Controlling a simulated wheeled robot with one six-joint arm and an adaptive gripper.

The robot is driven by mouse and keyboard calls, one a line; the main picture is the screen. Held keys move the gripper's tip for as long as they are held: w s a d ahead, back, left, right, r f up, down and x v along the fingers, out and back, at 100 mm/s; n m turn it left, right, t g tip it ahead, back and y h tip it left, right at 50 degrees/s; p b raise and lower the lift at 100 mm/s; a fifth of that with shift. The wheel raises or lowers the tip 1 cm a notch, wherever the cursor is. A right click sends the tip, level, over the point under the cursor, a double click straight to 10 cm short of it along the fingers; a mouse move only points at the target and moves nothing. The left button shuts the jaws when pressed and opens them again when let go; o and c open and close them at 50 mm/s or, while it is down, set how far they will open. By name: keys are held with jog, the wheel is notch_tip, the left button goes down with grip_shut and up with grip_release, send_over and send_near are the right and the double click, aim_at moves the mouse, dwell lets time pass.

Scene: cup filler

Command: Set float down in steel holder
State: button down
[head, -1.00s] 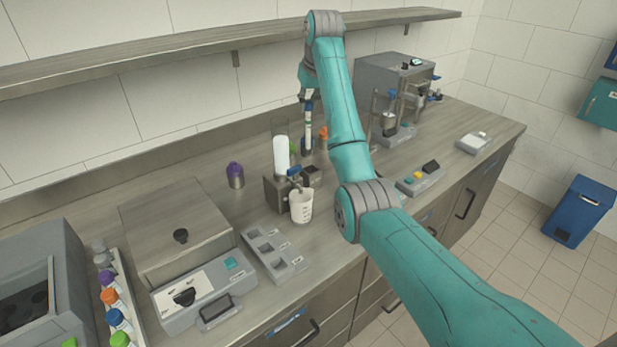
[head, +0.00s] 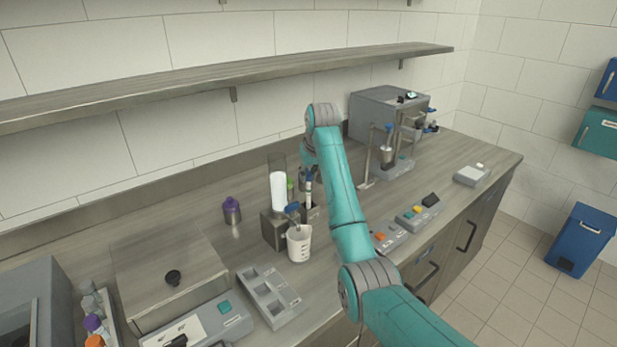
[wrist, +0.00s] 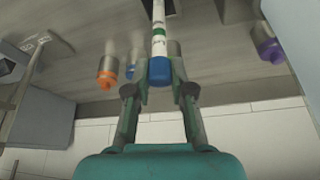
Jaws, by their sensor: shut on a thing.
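The float is a thin white stick with a green band and a blue cap. It shows in the head view (head: 308,192) and the wrist view (wrist: 158,42). My gripper (wrist: 160,88) is shut on its blue cap; in the head view my gripper (head: 308,176) points down. The float hangs roughly upright over a small steel holder (head: 313,213) with a dark top, beside the filler. In the wrist view the float's far end reaches a dark patch at the top edge. I cannot tell whether its tip is inside the holder.
The filler (head: 272,231) with a clear tube and a white beaker (head: 299,243) stand just left and in front. An orange-capped bottle (wrist: 106,75) and a purple-capped one (wrist: 269,48) are near. A grey tray (head: 270,297) lies in front.

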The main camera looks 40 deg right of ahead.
jog(key=shift+f, duration=0.45)
jog(key=c, duration=1)
grip_release()
